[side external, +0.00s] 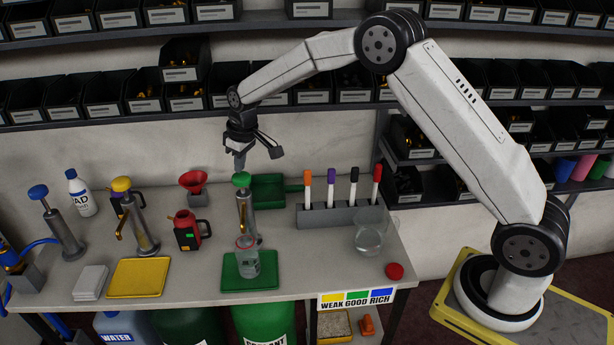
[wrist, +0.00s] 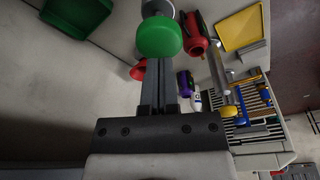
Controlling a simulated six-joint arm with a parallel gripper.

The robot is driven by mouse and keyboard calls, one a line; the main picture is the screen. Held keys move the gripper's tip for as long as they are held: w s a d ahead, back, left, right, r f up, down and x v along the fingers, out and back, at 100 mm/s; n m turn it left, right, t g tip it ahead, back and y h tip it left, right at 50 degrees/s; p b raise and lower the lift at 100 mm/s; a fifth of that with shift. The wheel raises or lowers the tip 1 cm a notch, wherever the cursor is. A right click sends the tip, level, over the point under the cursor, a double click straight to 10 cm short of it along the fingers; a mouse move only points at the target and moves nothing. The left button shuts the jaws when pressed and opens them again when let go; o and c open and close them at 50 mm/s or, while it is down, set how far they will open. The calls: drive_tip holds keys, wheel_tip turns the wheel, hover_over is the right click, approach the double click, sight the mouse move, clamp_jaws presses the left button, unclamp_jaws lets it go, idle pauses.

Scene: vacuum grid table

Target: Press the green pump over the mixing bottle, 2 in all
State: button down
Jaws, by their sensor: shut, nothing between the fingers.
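The green pump (side external: 241,180) stands upright at the back edge of the green mat (side external: 232,286), its round green head on a metal column. The mixing bottle (side external: 247,265), clear glass, stands on that mat in front of the pump, by its spout. My gripper (side external: 240,166) is shut and empty, pointing down just above the green head. Whether it touches the head I cannot tell. In the wrist view the green head (wrist: 160,37) lies just beyond the tips of my gripper (wrist: 158,64). The bottle is mostly hidden behind the head there.
A yellow pump (side external: 121,184) and a blue pump (side external: 39,192) stand to the left. A red-and-black container (side external: 188,232) and a red funnel (side external: 193,181) are near. A marker rack (side external: 340,218), a glass beaker (side external: 369,238) and a red cap (side external: 394,271) are to the right.

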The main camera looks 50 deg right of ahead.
sight(242, 175)
drive_tip(key=shift+f, duration=1.8)
drive_tip(key=shift+r, duration=2.25)
drive_tip(key=shift+f, duration=2.15)
drive_tip(key=shift+r, duration=2.1)
wheel_tip(242, 175, up, 6)
